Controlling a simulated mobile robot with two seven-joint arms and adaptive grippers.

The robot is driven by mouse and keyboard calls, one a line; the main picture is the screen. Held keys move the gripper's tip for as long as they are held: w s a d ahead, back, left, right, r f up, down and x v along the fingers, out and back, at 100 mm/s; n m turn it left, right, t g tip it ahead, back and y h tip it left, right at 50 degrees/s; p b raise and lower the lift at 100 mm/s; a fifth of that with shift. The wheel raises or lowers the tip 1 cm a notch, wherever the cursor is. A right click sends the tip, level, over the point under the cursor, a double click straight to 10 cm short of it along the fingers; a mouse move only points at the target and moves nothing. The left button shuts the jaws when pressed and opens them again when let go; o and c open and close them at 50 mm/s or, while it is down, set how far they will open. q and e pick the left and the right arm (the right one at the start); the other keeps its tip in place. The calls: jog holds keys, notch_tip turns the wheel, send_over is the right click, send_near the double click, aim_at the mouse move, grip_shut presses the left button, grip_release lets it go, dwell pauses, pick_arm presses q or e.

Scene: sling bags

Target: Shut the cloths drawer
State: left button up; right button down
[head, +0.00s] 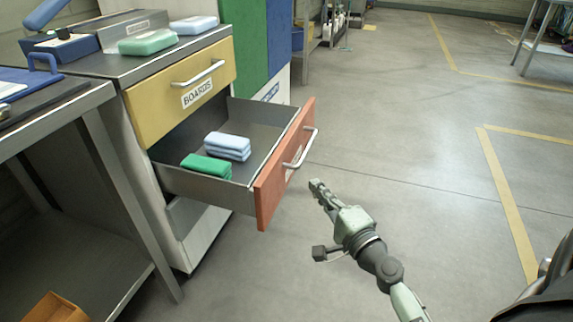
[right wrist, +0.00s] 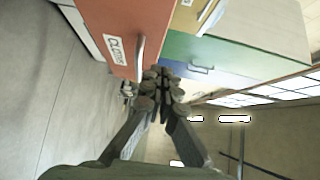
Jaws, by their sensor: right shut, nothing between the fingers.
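The cloths drawer (head: 278,178) is pulled out, with an orange-red front and a metal bar handle (head: 301,148). Inside lie a stack of light blue cloths (head: 228,146) and green cloths (head: 206,167). My right gripper (head: 318,188) is shut and empty, just in front of and right of the drawer front, below handle height. In the right wrist view the shut fingertips (right wrist: 163,75) appear close to the drawer front (right wrist: 122,30) and its handle (right wrist: 139,55); I cannot tell whether they touch. My left gripper is not in view.
Folded cloths (head: 147,42) and a grey box lie on the cabinet top. A metal table (head: 60,115) stands at the left. The floor (head: 420,140) to the right is clear.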

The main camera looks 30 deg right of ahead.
jog(key=p, duration=0.2)
send_near(280, 158)
jog(key=w+d, duration=0.3)
jog(key=shift+w+a+r, duration=0.2)
jog(key=shift+w+a, duration=0.7)
jog(key=shift+a, duration=0.05)
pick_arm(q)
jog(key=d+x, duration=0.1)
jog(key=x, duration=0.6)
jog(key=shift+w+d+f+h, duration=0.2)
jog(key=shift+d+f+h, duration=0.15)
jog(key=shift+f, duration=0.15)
pick_arm(e)
jog(key=shift+w+a+f, duration=0.1)
jog(key=shift+w+a, duration=0.25)
jog(key=shift+w, duration=0.05)
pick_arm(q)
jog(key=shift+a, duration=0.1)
pick_arm(e)
jog(key=shift+w, duration=0.1)
